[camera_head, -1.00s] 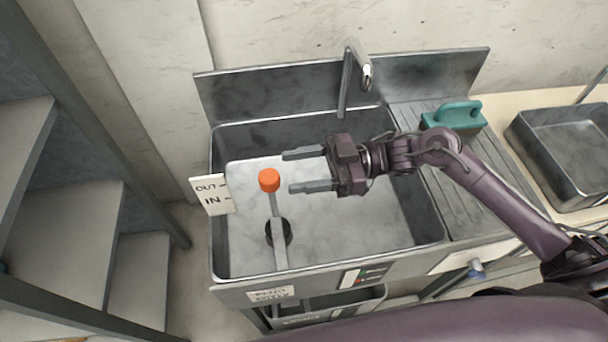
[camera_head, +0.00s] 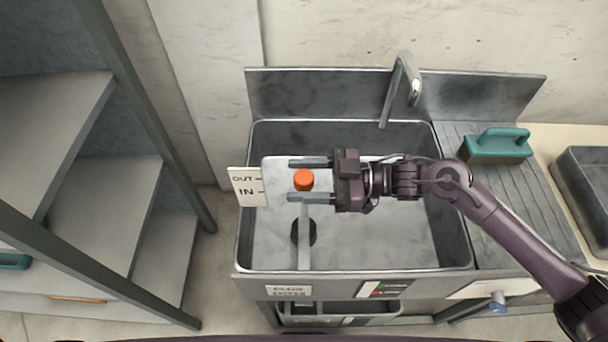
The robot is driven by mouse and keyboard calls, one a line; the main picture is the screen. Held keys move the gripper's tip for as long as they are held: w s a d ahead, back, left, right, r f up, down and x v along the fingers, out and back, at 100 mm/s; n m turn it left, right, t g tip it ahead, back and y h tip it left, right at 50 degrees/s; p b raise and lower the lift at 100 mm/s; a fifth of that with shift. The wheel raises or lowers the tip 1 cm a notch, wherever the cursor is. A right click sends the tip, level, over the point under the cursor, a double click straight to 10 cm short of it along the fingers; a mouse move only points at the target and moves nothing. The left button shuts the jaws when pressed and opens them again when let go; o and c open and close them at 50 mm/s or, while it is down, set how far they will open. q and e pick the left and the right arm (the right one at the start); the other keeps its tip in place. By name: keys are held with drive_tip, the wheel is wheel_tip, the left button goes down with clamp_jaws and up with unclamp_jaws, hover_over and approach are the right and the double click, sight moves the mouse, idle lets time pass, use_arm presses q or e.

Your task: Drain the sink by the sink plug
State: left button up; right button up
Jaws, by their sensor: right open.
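The sink (camera_head: 380,245) is a grey metal basin in the middle of the head view. The sink plug has an orange knob (camera_head: 303,180) on top of a pale upright stem (camera_head: 305,222), above a dark round drain hole (camera_head: 304,234). A white sign (camera_head: 247,187) marked OUT and IN stands at the sink's left rim. My right gripper (camera_head: 308,180) is open, its two fingers pointing left, one on the far side and one on the near side of the orange knob. I cannot tell whether a finger touches it. My left gripper is not in view.
A tap (camera_head: 401,88) rises at the back of the sink. A teal-handled brush or block (camera_head: 497,145) sits on the ribbed drainboard (camera_head: 480,210) at right. Grey shelves (camera_head: 115,200) stand at left. A second metal basin (camera_head: 588,190) is at the right edge.

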sight(304, 207)
drive_tip(key=shift+c, duration=0.2)
drive_tip(key=shift+c, duration=1.2)
clamp_jaws()
wheel_tip(304, 207, down, 4)
drive_tip(key=b, duration=0.3)
drive_tip(key=shift+f, duration=0.2)
unclamp_jaws()
drive_tip(key=shift+o, duration=1.4)
